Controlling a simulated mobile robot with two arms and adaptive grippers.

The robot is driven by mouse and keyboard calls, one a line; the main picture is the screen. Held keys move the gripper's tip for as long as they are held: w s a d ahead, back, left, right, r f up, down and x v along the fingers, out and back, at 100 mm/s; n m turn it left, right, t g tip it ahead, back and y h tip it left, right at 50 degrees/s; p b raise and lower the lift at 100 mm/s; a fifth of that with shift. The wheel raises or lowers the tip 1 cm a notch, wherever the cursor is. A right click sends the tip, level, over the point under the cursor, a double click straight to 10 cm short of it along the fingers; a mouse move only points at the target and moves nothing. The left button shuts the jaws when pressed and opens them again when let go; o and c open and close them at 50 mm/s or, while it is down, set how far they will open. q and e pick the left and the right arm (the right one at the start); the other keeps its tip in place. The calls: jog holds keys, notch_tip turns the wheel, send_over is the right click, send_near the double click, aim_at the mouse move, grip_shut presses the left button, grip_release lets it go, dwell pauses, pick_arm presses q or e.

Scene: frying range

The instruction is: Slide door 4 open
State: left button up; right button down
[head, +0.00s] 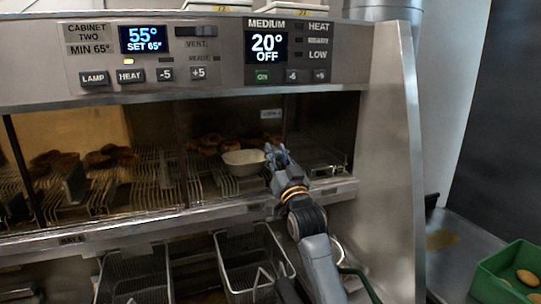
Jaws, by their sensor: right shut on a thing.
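The heated cabinet has a row of dark glass sliding doors across its front. Door 4 (318,125) appears to be the panel at the right end; its number cannot be read, and a small blurred label sits near the top of the glass. My right gripper (277,155) is at the front of the glass, by an upright door edge at the right part of the cabinet. It is shut on what appears to be the door's edge or handle, and the fingers hide the contact.
Behind the glass are wire racks (150,175), brown food pieces (110,155) and a white bowl (243,162). Fryer baskets (250,262) hang below the cabinet's ledge. A green crate (505,275) with eggs stands at the lower right. Control panels sit above the doors.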

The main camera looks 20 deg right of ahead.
jog(key=shift+d, duration=0.25)
jog(key=c, duration=1.1)
grip_release()
jog(key=shift+w, duration=0.1)
jog(key=v, duration=1.2)
